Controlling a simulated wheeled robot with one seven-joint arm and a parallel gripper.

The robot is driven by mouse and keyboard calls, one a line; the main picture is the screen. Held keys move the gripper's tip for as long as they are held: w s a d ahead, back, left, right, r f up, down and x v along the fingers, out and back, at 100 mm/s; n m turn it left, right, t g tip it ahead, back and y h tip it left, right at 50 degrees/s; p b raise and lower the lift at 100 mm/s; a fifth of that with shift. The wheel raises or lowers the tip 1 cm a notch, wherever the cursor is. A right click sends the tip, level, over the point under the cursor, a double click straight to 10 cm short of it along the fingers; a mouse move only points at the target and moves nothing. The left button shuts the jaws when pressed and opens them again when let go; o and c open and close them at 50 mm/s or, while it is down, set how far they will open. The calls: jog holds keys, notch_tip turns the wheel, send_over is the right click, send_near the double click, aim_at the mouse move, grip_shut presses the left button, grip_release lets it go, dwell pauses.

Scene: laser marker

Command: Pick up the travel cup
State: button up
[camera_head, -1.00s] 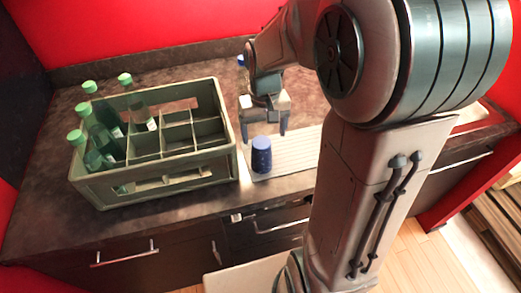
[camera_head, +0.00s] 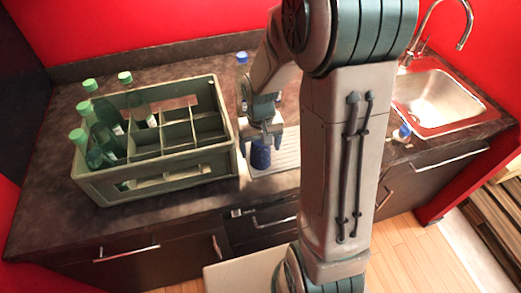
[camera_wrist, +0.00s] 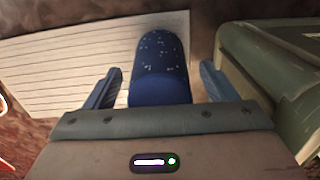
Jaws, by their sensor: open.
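The travel cup (camera_head: 260,155) is dark blue with light speckles. It stands on the pale ribbed mat (camera_head: 286,150) on the counter, to the right of the crate. My gripper (camera_head: 261,146) is over the cup, with a finger on each side of it. In the wrist view the cup (camera_wrist: 160,68) lies between the two fingers of my gripper (camera_wrist: 160,90). The fingers are apart, with a visible gap on each side. The gripper hides the cup's upper part in the head view.
A green crate (camera_head: 158,178) with several green-capped bottles (camera_head: 105,138) stands close left of the cup; its edge (camera_wrist: 262,75) shows in the wrist view. A blue-capped item (camera_head: 242,58) is behind my arm. A sink (camera_head: 430,100) and another blue-capped item (camera_head: 402,133) are at right.

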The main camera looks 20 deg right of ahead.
jog(key=c, duration=1.3)
jog(key=shift+o, duration=0.2)
